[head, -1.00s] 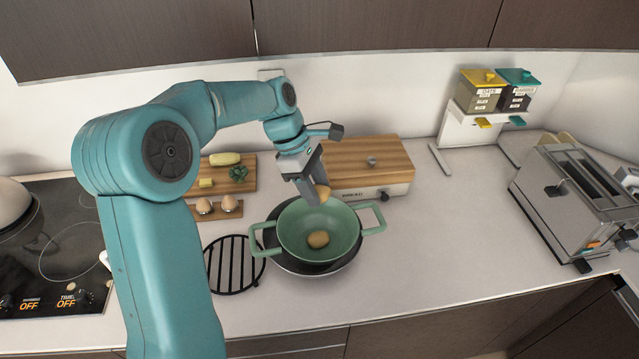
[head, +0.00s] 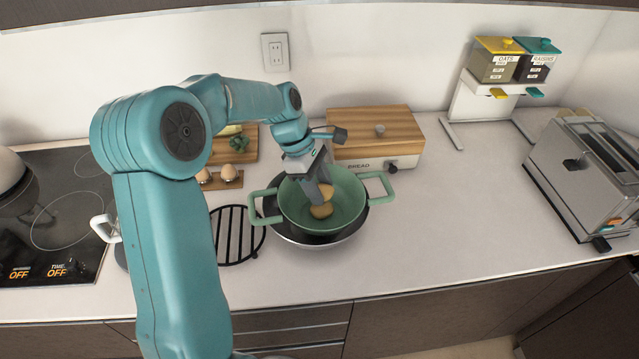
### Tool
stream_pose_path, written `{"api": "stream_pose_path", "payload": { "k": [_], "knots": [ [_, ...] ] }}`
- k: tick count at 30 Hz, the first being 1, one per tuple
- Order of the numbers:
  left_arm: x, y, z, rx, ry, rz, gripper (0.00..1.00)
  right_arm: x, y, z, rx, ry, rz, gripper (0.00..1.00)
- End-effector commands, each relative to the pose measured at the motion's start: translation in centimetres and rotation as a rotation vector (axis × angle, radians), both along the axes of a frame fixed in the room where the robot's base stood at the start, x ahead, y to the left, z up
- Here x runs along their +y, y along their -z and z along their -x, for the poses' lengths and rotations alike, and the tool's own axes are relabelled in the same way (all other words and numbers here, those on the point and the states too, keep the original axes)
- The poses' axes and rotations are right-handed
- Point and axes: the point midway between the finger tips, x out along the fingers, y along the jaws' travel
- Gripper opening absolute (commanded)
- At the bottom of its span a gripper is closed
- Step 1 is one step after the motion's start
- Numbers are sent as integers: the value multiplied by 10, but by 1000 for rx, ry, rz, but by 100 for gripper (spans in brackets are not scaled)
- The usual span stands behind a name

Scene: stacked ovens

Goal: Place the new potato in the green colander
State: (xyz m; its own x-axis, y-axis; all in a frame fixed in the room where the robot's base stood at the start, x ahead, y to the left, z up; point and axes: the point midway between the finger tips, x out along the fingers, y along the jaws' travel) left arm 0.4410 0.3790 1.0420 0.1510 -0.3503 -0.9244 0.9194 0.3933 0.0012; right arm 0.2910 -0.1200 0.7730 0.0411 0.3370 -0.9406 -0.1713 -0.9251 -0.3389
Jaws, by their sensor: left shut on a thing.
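The green colander (head: 349,197) sits in a dark pan (head: 345,238) on the counter, with a handle on each side. One potato (head: 321,210) lies low inside the colander. My left gripper (head: 323,195) reaches down into the colander from above and is shut on another potato (head: 327,192), which shows just above and against the first one in the picture. I cannot tell whether the two potatoes touch. The fingers hide part of the held potato. My right gripper does not show.
A black round rack (head: 237,236) lies left of the pan. Two eggs in a wooden holder (head: 219,181) and a cutting board (head: 247,152) stand behind it. A bread box (head: 370,137) is close behind the colander. The counter right of it is clear up to the toaster (head: 580,180).

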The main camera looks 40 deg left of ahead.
Motion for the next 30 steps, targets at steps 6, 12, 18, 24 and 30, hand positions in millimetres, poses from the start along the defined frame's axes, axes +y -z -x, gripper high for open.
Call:
{"api": "stream_pose_path", "payload": {
  "k": [6, 12, 18, 24, 30],
  "knots": [
    [0, 3, 0, 0, 0, 0, 15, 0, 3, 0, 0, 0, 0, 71],
    [0, 3, 0, 0, 0, 0, 61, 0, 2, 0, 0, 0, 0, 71],
    [0, 3, 0, 1, 0, 0, 75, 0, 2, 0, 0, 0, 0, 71],
    [0, 3, 0, 0, 0, 0, 75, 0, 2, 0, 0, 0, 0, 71],
    [0, 3, 0, 0, 0, 0, 75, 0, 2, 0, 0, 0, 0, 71]
  ]
}}
